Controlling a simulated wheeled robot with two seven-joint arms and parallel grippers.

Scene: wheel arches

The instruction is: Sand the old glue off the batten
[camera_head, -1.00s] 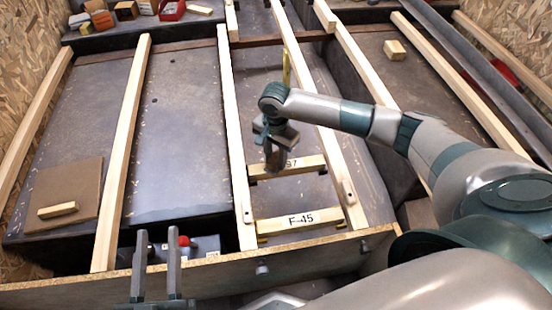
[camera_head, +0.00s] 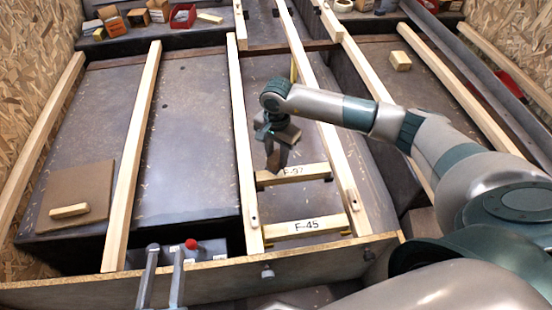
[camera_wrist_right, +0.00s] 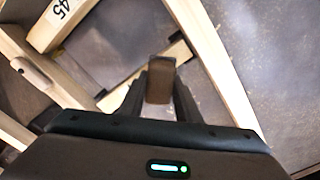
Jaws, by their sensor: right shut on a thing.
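My right gripper (camera_head: 274,160) hangs above the left end of a short wooden cross batten marked "F-97" or similar (camera_head: 310,171). In the right wrist view its fingers are shut on a brown block (camera_wrist_right: 159,82), likely the sanding block. Contact between the block and wood cannot be told. A second cross batten marked "F-45" (camera_head: 280,231) lies nearer, between the same two long battens; its end shows in the wrist view (camera_wrist_right: 52,27). Old glue cannot be made out.
Long battens (camera_head: 243,130) run away from me over dark panels. A board edge (camera_head: 200,275) crosses the front. A small wood block (camera_head: 70,211) lies on a brown board at left; another block (camera_head: 400,61) is at right. Boxes (camera_head: 138,17) and a red bin (camera_head: 183,17) stand at the back.

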